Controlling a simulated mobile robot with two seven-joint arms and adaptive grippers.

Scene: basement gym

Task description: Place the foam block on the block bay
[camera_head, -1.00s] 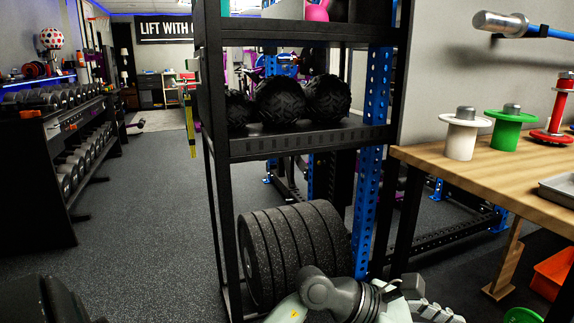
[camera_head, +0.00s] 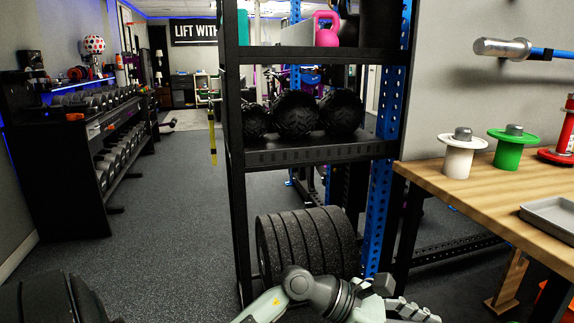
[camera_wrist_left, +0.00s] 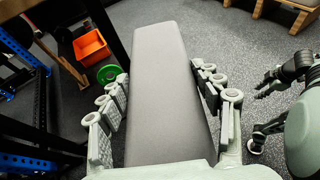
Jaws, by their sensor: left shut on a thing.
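The foam block (camera_wrist_left: 170,85) is a long grey block in the left wrist view. My left gripper (camera_wrist_left: 165,100) is shut on it, with finger pads along both long sides. In the head view my left gripper (camera_head: 405,308) is low at the bottom edge, in front of the black rack; the block cannot be made out there. My right gripper (camera_wrist_left: 260,113) shows at the right of the left wrist view, its fingers apart and empty. I cannot tell which place is the block bay.
A black rack (camera_head: 315,152) holds textured balls, a pink kettlebell (camera_head: 326,28) and black plates (camera_head: 305,243). A wooden table (camera_head: 490,205) with a white spool (camera_head: 459,157) and a grey tray (camera_head: 553,215) stands right. An orange bin (camera_wrist_left: 91,46) is on the floor.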

